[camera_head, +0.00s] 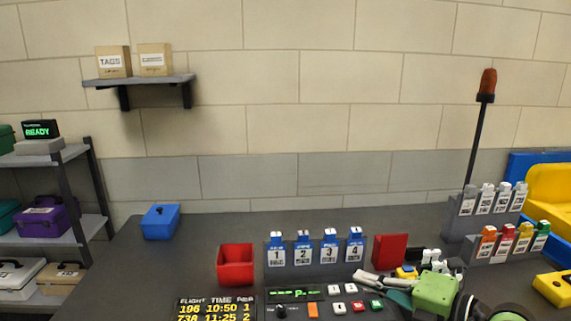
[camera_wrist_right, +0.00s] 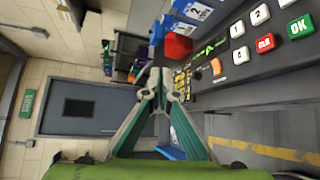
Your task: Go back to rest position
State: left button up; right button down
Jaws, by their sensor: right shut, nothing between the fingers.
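My right gripper (camera_head: 364,278) comes in from the lower right in the head view, over the front of the dark counter (camera_head: 190,262). Its fingers point left, close to the control panel. In the right wrist view the right gripper's fingertips (camera_wrist_right: 157,76) meet, with nothing between them. My left gripper is not in view.
A red bin (camera_head: 235,266), numbered blue tags (camera_head: 315,254) and a keypad (camera_head: 338,308) sit on the counter. A blue box (camera_head: 161,222) stands at the back left. A signal pole (camera_head: 475,140) rises at right. The counter's back middle is clear.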

jog(key=s+a+r+m+t+y, duration=0.2)
jog(key=a+r+m+t, duration=0.15)
jog(key=r+m, duration=0.2)
jog(key=d+m+t+h, duration=0.6)
jog(key=m, duration=0.2)
jog(key=s+d+f+m+g+h, duration=0.3)
jog(key=d+f+m+h, duration=0.2)
jog(key=f+m, duration=0.3)
jog(key=s+d+f+m+g+h, duration=0.35)
jog(key=f+m+h, duration=0.2)
jog(key=f, duration=0.35)
jog(key=s+a+f+m+g+y, duration=0.15)
jog(key=s+a+f+g, duration=0.3)
jog(key=s+f, duration=0.55)
jog(key=s+a+f+n+g+y, duration=0.1)
jog(key=s+a+f+g+y, duration=0.15)
jog(key=s+f+g, duration=0.7)
jog(key=s+f+t, duration=0.1)
jog(key=s+f, duration=0.1)
jog(key=f, duration=0.9)
jog(key=s+f+t, duration=0.1)
jog(key=s+f, duration=0.1)
jog(key=f, duration=1)
jog(key=s+d+f, duration=0.3)
jog(key=s+f, duration=1.3)
jog(key=s, duration=0.1)
jog(key=shift+f+g+h, duration=0.3)
jog(key=shift+g+h, duration=0.05)
jog(key=shift+g, duration=0.05)
